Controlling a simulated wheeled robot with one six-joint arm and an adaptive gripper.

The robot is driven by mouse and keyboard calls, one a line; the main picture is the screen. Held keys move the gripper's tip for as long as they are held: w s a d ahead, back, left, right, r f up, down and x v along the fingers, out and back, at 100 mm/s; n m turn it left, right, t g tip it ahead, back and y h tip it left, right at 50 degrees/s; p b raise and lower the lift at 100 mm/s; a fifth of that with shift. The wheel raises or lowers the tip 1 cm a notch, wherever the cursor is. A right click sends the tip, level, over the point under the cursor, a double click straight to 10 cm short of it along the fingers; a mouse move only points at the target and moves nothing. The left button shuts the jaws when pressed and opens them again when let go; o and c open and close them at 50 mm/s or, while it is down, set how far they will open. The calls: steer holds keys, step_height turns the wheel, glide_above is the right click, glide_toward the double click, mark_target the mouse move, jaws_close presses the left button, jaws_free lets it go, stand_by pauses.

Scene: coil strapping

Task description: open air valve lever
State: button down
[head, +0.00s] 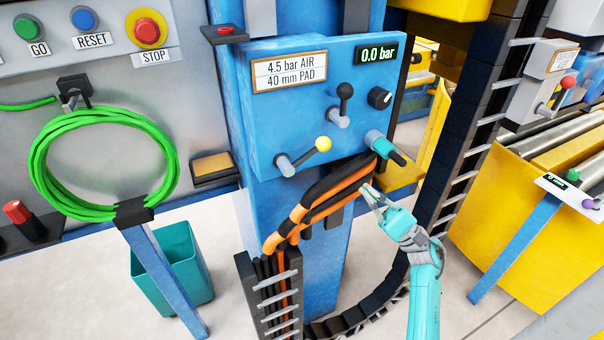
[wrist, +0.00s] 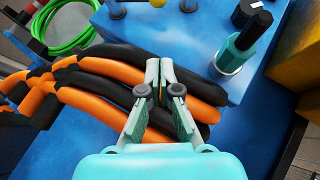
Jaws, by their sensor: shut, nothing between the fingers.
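A blue valve panel (head: 300,110) stands upright on a blue column; its display (head: 377,54) reads 0.0 bar. It carries a yellow-ball lever (head: 323,143), a black-ball lever (head: 345,91) and a teal fitting with a black grip (head: 385,148). No label marks which is the air valve lever. In the wrist view the teal fitting (wrist: 236,55) is at upper right, and the yellow ball (wrist: 158,3) is cut by the top edge. My gripper (head: 368,190) is shut and empty, below the panel's lower right. In the wrist view my gripper (wrist: 160,68) appears over the hoses.
Orange and black hoses (head: 325,197) run below the panel, close to my gripper. A green hose coil (head: 50,165) hangs left, above a teal bin (head: 185,265). A black cable chain (head: 470,120) and yellow machinery (head: 530,220) stand right. Pale floor shows below.

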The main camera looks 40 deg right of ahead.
steer(key=shift+h, duration=0.3)
steer(key=shift+s+a+r+x, duration=0.25)
steer(key=shift+s+a+x, duration=0.1)
steer(key=shift+x, duration=1.75)
steer(key=shift+s+a+r+x, duration=0.2)
steer(key=shift+s+x, duration=0.2)
steer(key=shift+x, duration=1.65)
steer(key=shift+s+a+r+x, duration=0.25)
steer(key=shift+s+a+x, duration=0.1)
steer(key=shift+x, duration=1.75)
steer(key=shift+d+n, duration=0.15)
steer(key=shift+n, duration=0.15)
